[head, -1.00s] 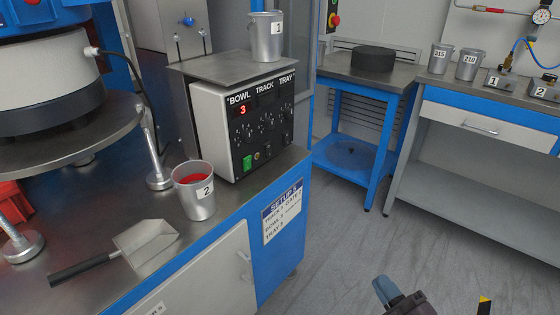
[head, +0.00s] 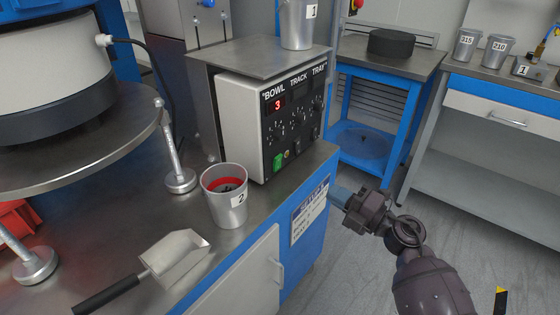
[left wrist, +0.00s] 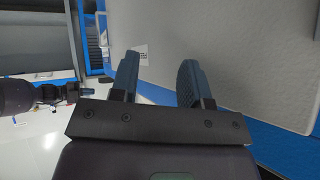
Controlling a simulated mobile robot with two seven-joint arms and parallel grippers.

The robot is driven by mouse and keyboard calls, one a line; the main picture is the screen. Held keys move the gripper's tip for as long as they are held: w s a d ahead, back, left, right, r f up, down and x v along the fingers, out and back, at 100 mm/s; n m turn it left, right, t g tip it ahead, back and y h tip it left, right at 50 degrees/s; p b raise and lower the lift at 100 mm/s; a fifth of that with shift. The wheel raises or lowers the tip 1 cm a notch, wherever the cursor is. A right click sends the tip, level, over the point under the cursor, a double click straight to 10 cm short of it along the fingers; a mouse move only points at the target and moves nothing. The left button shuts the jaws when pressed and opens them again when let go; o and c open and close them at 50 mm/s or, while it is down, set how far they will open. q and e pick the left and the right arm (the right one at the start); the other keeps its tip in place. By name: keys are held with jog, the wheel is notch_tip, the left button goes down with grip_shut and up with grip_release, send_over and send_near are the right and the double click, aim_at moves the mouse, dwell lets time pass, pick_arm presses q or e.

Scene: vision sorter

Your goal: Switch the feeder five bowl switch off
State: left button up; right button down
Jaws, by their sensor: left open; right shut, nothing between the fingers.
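The control box (head: 268,125) stands on the steel bench, with columns lettered BOWL, TRACK and TRAY. Its red display (head: 277,105) reads 3. A green switch (head: 278,161) sits low on the front under the BOWL side; whether it is up or down is too small to tell. My right gripper (head: 340,196) is shut and empty, lower right of the box, in front of the blue cabinet and apart from the switch. My left gripper (left wrist: 158,68) is open and empty in the left wrist view, facing a pale panel. No "feeder five" lettering is readable.
Another cup (head: 297,25) stands on the plate over the box. A round bowl feeder (head: 60,75) fills the left. Open floor lies right.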

pick_arm(q)
jog(key=shift+s, duration=0.15)
jog(key=shift+f, duration=0.1)
pick_arm(e)
jog(key=shift+w, duration=0.1)
jog(key=b, duration=0.3)
send_near(279, 160)
jog(key=x, duration=0.6)
jog(key=shift+w+a+f, duration=0.2)
jog(key=shift+f, duration=0.05)
jog(key=shift+w+a+r, duration=0.2)
jog(key=shift+w+a, duration=0.05)
jog(key=shift+a, duration=0.05)
pick_arm(q)
jog(key=shift+w+t, duration=0.4)
jog(key=shift+t, duration=0.2)
pick_arm(e)
jog(key=shift+a+r, duration=0.1)
pick_arm(q)
jog(key=shift+a, duration=0.1)
